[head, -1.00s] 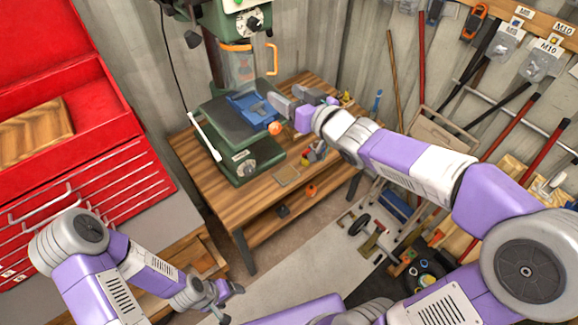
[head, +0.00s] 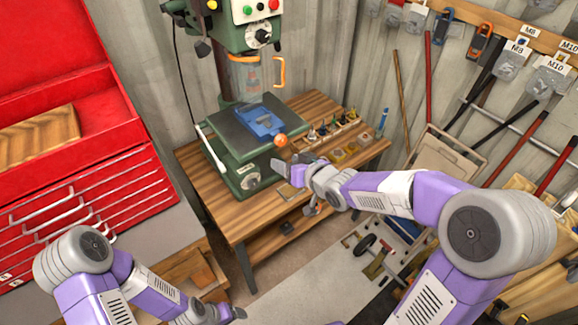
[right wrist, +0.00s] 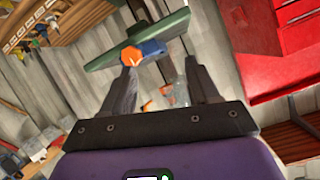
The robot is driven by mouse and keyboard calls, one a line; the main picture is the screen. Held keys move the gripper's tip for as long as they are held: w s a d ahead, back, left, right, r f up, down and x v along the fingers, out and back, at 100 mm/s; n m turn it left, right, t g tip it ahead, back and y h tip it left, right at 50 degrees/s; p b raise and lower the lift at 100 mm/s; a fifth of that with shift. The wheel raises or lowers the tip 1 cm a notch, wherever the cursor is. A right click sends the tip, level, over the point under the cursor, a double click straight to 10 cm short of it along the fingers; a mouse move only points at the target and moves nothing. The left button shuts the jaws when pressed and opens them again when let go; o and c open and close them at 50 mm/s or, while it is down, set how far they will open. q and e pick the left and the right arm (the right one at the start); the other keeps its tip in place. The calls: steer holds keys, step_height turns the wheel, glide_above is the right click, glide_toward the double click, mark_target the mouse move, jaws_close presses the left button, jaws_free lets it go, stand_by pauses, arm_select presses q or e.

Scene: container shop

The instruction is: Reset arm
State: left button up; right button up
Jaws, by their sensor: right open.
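My right gripper (head: 287,168) is open, in front of the drill press table and a little below the orange ball knob (head: 281,140) of the blue vise (head: 262,121). In the right wrist view its two dark fingers (right wrist: 163,82) stand apart with nothing held between them. The vise also shows beyond the fingers in that view (right wrist: 152,48). My left gripper (head: 234,313) is low at the bottom edge of the head view, away from the bench; its fingers are too small to read.
The green drill press (head: 250,150) stands on a wooden bench (head: 215,205) with several small items at its right. A red tool chest (head: 95,190) is at the left. Tools hang on the right wall (head: 500,45).

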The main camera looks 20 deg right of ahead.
steer(key=shift+f, duration=0.25)
stand_by(0.3)
steer(key=s+a+f+m+g+b, duration=0.1)
steer(key=s+f+g+b, duration=0.25)
steer(key=f, duration=0.95)
steer(key=s+a+f+m+g+b, duration=0.15)
steer(key=s+f, duration=0.25)
steer(key=f, duration=0.9)
steer(key=s+a+f+g+b, duration=0.1)
steer(key=s+f+g+b, duration=0.1)
steer(key=s+f, duration=0.6)
steer(key=s+a+f+g+b, duration=0.2)
steer(key=s+f+g, duration=0.2)
steer(key=s+f, duration=0.5)
steer(key=shift+s+a+f+m+g+h, duration=0.15)
steer(key=shift+a+f+m+g+h, duration=0.25)
steer(key=shift+f, duration=0.45)
steer(key=shift+d, duration=0.1)
